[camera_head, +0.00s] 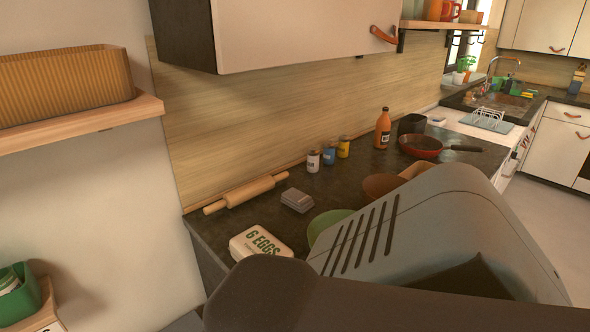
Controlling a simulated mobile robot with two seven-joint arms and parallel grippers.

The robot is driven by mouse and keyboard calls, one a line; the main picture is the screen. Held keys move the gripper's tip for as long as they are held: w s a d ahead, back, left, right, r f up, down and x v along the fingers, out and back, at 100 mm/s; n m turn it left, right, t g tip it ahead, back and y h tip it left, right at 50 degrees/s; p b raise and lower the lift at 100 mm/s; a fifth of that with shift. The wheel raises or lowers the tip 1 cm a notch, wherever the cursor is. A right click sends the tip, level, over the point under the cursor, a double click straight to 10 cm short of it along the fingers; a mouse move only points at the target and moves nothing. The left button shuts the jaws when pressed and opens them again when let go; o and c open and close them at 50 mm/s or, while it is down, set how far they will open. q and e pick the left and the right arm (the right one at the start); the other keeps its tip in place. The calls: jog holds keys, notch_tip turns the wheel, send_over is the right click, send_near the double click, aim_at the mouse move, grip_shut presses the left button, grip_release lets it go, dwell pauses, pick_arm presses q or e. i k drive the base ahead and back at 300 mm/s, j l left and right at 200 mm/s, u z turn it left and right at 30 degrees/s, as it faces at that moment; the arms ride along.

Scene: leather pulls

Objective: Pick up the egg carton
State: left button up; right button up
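The egg carton (258,243) is a closed cream box with green "6 EGGS" lettering on its lid. It lies on the near left end of the dark countertop (345,180) in the head view. Its near side is partly hidden by a dark rounded part of my own body. Neither of my grippers can be made out in this view, so I cannot say where they are relative to the carton.
Near the carton are a rolling pin (245,194), a small grey box (297,200) and a green bowl (328,222). Small jars (329,156), an orange bottle (382,128) and a red pan (421,147) stand farther back. A cabinet (300,30) hangs above.

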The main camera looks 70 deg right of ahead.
aim_at(256, 240)
jog(key=z, duration=1.8)
jog(key=l, duration=0.1)
